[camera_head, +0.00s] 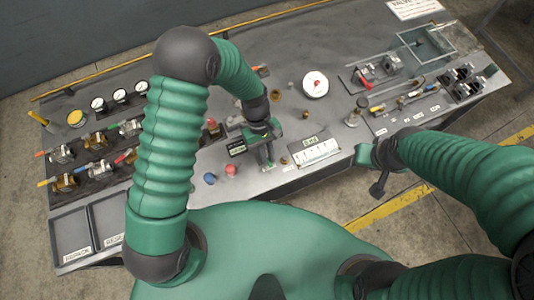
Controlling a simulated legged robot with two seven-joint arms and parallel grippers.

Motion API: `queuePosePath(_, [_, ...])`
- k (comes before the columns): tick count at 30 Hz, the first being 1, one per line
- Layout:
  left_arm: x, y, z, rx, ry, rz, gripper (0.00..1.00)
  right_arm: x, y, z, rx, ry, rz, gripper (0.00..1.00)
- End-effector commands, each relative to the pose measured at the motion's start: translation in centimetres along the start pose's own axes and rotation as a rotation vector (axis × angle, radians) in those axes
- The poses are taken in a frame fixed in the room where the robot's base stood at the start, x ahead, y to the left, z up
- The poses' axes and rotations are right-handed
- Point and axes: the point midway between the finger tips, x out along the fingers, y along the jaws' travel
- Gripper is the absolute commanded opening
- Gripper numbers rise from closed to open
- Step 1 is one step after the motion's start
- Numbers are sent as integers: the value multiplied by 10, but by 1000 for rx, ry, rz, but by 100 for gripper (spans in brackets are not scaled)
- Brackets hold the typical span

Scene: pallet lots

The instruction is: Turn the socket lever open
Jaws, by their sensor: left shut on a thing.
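My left gripper (268,160) reaches down over the middle of the grey panel table, beside a small dark box with a pale label (237,149). Its jaws are shut on a small part there, which I take to be the socket lever; the gripper hides most of it, so its angle cannot be read. My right gripper (378,188) hangs in front of the table's near edge, apart from the panel. Whether its jaws are open or shut does not show clearly.
The panel table (215,180) carries valves with coloured handles at left, a white round gauge (315,84), red (231,170) and blue (209,178) buttons near my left gripper, and a white meter (317,152). Two empty trays are front left.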

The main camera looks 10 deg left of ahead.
Motion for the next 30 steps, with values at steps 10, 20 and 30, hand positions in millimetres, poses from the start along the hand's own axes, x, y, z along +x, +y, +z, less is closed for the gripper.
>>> queuePosePath(10, [2,0,2,-1,-6,-3,24,0,0,0,0,0,0,36])
queuePosePath(20, [1,0,1,0,-2,-1,34,0,0,0,0,0,0,36])
queuePosePath(30, [-54,2,-1,1,4,3,34,9,0,2,0,0,0,36])
